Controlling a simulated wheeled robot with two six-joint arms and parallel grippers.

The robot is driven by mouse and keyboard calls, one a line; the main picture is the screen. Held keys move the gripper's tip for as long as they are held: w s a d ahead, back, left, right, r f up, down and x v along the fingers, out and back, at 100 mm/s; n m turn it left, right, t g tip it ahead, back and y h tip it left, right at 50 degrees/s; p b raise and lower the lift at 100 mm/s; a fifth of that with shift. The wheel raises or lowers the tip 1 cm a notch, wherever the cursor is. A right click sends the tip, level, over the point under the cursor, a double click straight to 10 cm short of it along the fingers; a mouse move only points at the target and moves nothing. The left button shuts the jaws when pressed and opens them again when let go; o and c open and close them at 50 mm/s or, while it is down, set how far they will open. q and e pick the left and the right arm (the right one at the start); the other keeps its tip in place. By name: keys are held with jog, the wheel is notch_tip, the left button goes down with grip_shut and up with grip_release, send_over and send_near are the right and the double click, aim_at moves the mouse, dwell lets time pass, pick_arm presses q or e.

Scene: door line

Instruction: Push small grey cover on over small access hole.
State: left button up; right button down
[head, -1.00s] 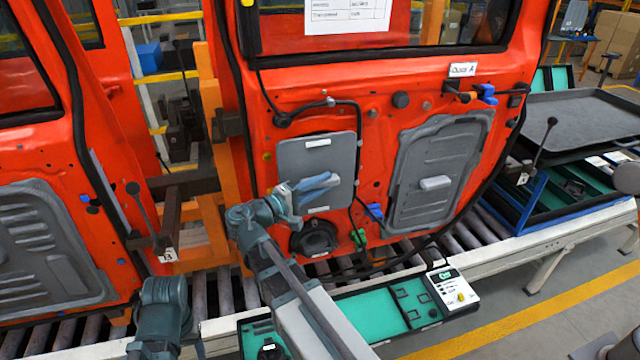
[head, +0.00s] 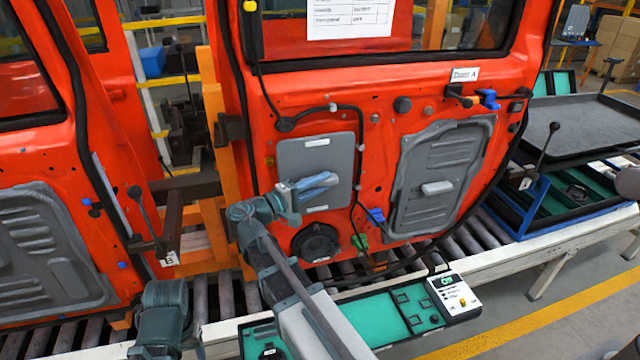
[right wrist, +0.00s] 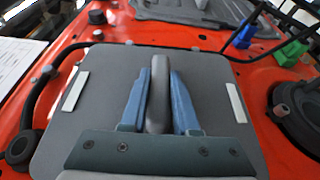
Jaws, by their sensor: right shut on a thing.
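The small grey cover (head: 300,157) is a flat rounded plate with two white strips, lying over the orange-red door panel (head: 381,137) of the door labelled Door A. My right gripper (head: 318,184) is in front of it. In the right wrist view, the gripper's blue fingers (right wrist: 158,100) are shut on the cover's raised grey handle (right wrist: 158,88), and the cover (right wrist: 105,82) fills the middle. The small access hole is hidden behind the cover. I cannot tell whether the cover's edges sit flush against the panel. My left gripper is not in view.
A black cable (head: 360,150) runs close along the cover's top and right side. A round black speaker (head: 315,243) sits below, with a green clip (head: 360,243) beside it. A larger ribbed grey cover (head: 440,170) is to the right. A roller conveyor (head: 470,235) runs underneath.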

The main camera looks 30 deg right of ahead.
jog(key=shift+w+d, duration=0.2)
jog(key=shift+w, duration=0.8)
dwell(0.4)
jog(key=c, duration=0.6)
grip_release()
jog(key=a, duration=0.4)
jog(key=s+a, duration=0.1)
jog(key=a, duration=0.4)
jog(key=s+a, duration=0.1)
jog(key=a, duration=0.3)
jog(key=shift+s+a, duration=0.1)
jog(key=shift+a, duration=0.2)
jog(key=shift+a, duration=0.1)
